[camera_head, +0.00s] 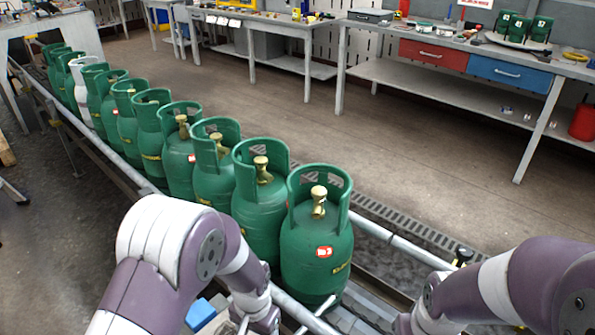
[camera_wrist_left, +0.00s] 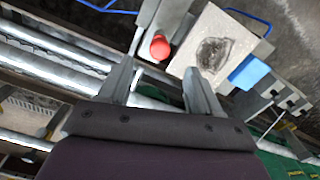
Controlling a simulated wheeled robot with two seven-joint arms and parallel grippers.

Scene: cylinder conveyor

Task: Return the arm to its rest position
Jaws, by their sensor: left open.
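In the wrist view my left gripper (camera_wrist_left: 158,68) is open, its two grey fingers apart with nothing held between them. A red button (camera_wrist_left: 160,46) on a grey box shows beyond the fingertips. In the head view my left arm (camera_head: 175,255) reaches in from the bottom left, in front of the row of cylinders; its gripper is not clearly visible there. My right arm (camera_head: 510,285) comes in from the right, and its gripper is out of frame. The nearest green gas cylinder (camera_head: 317,255) stands upright on the conveyor (camera_head: 375,230), close to my left wrist.
Several more green cylinders (camera_head: 260,205) and one white cylinder (camera_head: 80,92) stand in line toward the back left. A pale plate (camera_wrist_left: 250,40) and a blue part (camera_wrist_left: 248,72) are near the button. A workbench (camera_head: 450,75) stands behind; the floor (camera_head: 350,125) between is clear.

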